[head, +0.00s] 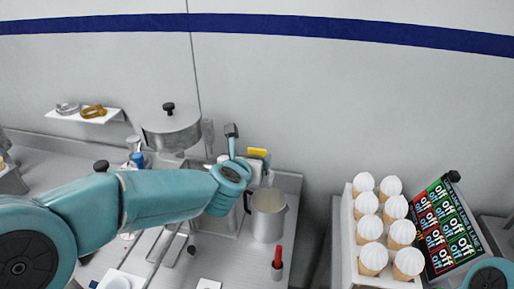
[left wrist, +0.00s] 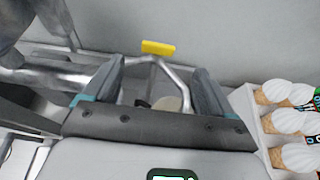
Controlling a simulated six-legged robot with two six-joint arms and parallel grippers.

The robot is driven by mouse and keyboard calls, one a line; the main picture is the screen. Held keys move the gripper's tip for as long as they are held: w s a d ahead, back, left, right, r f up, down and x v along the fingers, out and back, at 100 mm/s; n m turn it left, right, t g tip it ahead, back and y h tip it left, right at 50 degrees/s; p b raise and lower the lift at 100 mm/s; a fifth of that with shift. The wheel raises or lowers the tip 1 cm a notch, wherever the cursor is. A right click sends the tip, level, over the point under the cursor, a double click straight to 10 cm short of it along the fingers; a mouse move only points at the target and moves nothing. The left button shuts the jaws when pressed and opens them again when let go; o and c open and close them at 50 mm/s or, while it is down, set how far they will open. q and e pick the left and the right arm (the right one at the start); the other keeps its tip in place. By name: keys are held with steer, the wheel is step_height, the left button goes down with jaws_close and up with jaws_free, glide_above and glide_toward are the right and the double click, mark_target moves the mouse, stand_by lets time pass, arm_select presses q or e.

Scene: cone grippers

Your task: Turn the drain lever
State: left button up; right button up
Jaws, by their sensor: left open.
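A lever with a yellow handle (head: 257,152) stands at the back of the counter against the wall. In the left wrist view its yellow grip (left wrist: 158,47) sits on a bent metal rod, beyond my fingertips and roughly centred between them. My left gripper (left wrist: 157,85) is open, with its two fingers apart and nothing seen between them in contact. In the head view my left wrist hides most of this gripper (head: 252,168), close in front of the lever. I cannot tell whether a finger touches the rod. My right gripper is out of view.
A metal pitcher (head: 268,214) stands just right of my left wrist. A lidded metal pot (head: 171,129) is behind my forearm. A red-handled tool (head: 277,264) is in front. A white cone tray (head: 348,240) and dark sign (head: 445,228) are right.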

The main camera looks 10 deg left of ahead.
mark_target(256, 150)
arm_select(q)
steer(key=p+x, duration=0.1)
steer(key=x, duration=0.4)
steer(key=shift+w+a, duration=0.2)
steer(key=shift+w, duration=0.05)
steer(key=shift+w+p, duration=0.3)
steer(key=shift+p, duration=0.05)
steer(key=x, duration=0.3)
steer(key=shift+w+f, duration=0.15)
steer(key=shift+f, duration=0.15)
steer(key=shift+s+r, duration=0.3)
steer(key=shift+s, duration=0.3)
steer(key=shift+c, duration=0.6)
steer(key=shift+w+f, duration=0.2)
steer(key=shift+w, duration=0.1)
steer(key=c, duration=0.9)
